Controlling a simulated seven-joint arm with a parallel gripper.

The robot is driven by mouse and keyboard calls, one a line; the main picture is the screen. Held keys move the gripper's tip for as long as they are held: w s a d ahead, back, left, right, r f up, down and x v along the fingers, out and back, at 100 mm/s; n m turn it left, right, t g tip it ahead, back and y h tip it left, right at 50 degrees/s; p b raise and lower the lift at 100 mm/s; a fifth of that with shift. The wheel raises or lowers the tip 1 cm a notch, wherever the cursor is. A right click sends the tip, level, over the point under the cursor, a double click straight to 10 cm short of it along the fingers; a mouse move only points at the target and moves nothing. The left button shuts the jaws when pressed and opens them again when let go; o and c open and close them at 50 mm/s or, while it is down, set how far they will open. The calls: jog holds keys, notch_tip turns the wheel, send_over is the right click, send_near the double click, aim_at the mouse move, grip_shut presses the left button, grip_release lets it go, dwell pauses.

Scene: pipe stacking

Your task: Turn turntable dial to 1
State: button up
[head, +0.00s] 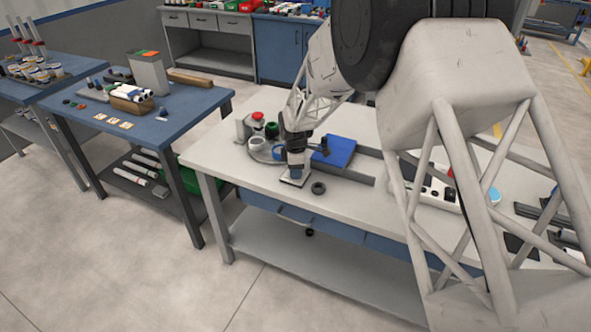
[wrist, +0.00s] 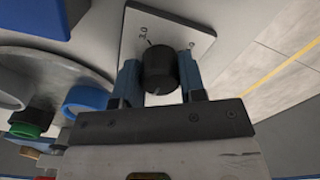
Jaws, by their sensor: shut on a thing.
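The dial is a black round knob (wrist: 160,70) on a light square plate (wrist: 190,38), seen in the wrist view. In the head view my gripper (head: 296,172) points down over the plate (head: 292,182) near the front edge of the white table, and hides the knob. The turntable (wrist: 70,65) is a grey disc beside the plate, bearing a blue ring (wrist: 88,97) and other coloured parts.
On the white table (head: 225,160) a blue tray (head: 338,150) lies right of my gripper. A dark ring (head: 318,187) lies near the front edge. A blue table (head: 185,105) with pipes stands to the left.

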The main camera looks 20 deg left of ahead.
jog(key=n, duration=0.5)
jog(key=shift+r+n, duration=0.1)
jog(key=shift+n, duration=2.4)
jog(key=o, duration=0.9)
jog(key=shift+r, duration=3.85)
